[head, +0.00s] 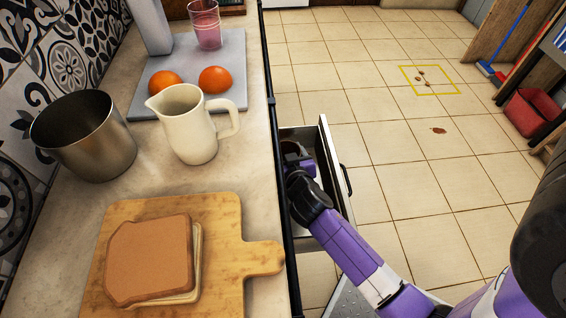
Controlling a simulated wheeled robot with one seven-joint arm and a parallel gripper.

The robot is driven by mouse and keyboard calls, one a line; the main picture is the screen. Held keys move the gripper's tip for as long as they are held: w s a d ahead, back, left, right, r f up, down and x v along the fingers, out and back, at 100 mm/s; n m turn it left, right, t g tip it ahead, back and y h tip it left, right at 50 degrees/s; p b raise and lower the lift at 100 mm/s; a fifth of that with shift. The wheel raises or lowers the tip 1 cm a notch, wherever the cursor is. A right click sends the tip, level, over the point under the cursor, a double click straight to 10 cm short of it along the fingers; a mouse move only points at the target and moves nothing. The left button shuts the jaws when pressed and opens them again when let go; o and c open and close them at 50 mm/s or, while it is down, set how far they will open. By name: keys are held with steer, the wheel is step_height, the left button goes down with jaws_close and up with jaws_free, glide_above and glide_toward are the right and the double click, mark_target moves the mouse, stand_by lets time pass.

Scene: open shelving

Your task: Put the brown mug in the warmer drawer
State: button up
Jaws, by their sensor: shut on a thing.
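The warmer drawer (334,160) is pulled open from the counter front, out over the floor. My gripper (297,164) reaches down into the drawer opening, close to the counter edge. A dark brown rounded rim, the brown mug (290,147), shows just past my gripper, inside the drawer's outline. My gripper is shut on the mug. My wrist hides most of the mug and the fingertips. I cannot tell whether the mug touches the drawer floor.
On the counter stand a metal pot (85,140), a cream pitcher (187,125) and a cutting board (225,215) with bread (150,260). A grey tray (232,60) holds two oranges and a glass (205,25). The tiled floor (400,180) beyond the drawer is mostly clear.

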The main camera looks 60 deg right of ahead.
steer(key=shift+f+b, duration=0.55)
steer(key=shift+f, duration=1.15)
steer(key=shift+f, duration=0.1)
steer(key=shift+f, duration=0.15)
steer(key=o, duration=1.7)
steer(key=shift+r, duration=0.25)
steer(key=v, duration=0.7)
steer(key=shift+s+a, duration=0.15)
steer(key=shift+s, duration=0.05)
